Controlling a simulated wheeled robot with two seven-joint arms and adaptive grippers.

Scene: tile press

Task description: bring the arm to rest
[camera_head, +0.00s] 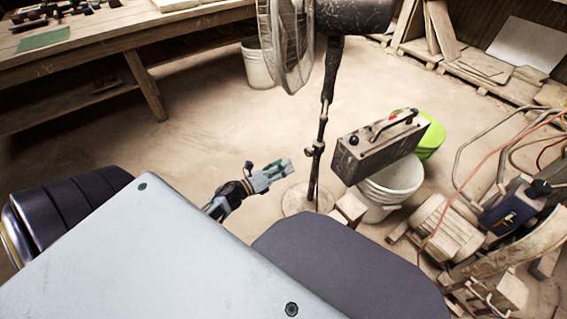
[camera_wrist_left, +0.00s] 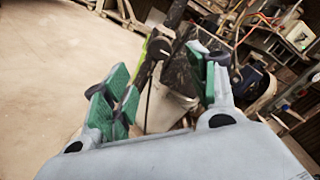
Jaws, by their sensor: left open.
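My left gripper (camera_head: 270,175) reaches out past the edge of my grey body panel, over the bare floor, just left of the fan stand's base in the head view. In the left wrist view its two green-padded fingers (camera_wrist_left: 158,98) stand wide apart with nothing between them. Behind the fingers are the dark stand and a pale bucket, apart from the gripper as far as I can tell. My right gripper is not in view.
A pedestal fan (camera_head: 322,120) stands close to the gripper. A metal case (camera_head: 375,148) sits above a white bucket (camera_head: 390,187), with a lime bucket (camera_head: 431,137) behind. Machinery with hoses (camera_head: 450,225) is at right. A workbench (camera_head: 110,38) is at upper left. Floor between is clear.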

